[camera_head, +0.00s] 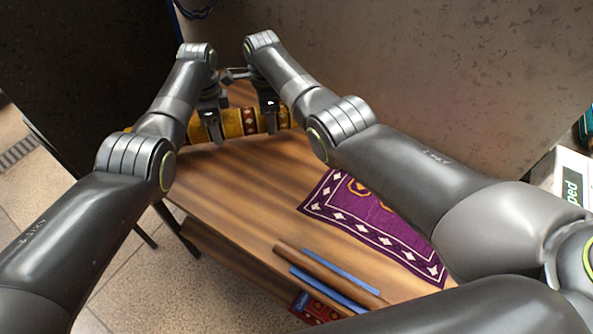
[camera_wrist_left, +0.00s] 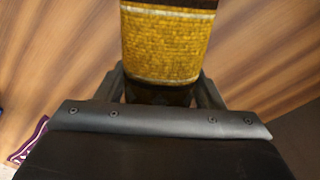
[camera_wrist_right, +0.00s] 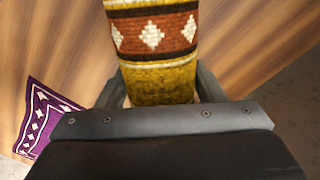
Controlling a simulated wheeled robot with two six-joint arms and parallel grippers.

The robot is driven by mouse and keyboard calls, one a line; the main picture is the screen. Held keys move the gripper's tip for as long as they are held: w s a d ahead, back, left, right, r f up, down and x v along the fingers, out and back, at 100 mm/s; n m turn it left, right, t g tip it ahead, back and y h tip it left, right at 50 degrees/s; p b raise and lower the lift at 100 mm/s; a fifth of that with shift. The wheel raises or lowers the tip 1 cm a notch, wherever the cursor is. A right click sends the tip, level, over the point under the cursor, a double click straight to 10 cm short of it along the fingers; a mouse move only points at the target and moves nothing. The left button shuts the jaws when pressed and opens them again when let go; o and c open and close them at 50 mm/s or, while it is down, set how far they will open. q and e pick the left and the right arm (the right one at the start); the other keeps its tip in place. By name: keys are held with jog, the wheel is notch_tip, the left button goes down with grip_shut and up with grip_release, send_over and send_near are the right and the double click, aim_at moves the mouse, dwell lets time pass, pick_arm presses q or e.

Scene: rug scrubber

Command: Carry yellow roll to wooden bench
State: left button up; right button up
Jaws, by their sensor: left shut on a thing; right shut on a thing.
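The yellow roll (camera_head: 235,122) is a rolled rug with brown-red bands and white diamonds. It lies crosswise at the far end of the wooden bench (camera_head: 232,185), on or just above its top; I cannot tell which. My left gripper (camera_head: 213,128) is shut on the roll left of its middle. My right gripper (camera_head: 269,117) is shut on it further right. The roll runs between the fingers in the left wrist view (camera_wrist_left: 168,45) and in the right wrist view (camera_wrist_right: 153,40). My right arm hides what lies beyond the roll's right end.
A purple patterned rug (camera_head: 372,222) lies flat on the bench at the right. A brown bar (camera_head: 325,272) and blue strips (camera_head: 330,288) lie at the near edge. A dark panel (camera_head: 430,70) stands behind. The bench's middle is clear.

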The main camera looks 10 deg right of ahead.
pick_arm(q)
jog(key=shift+f, duration=0.1)
pick_arm(e)
jog(key=shift+f, duration=0.15)
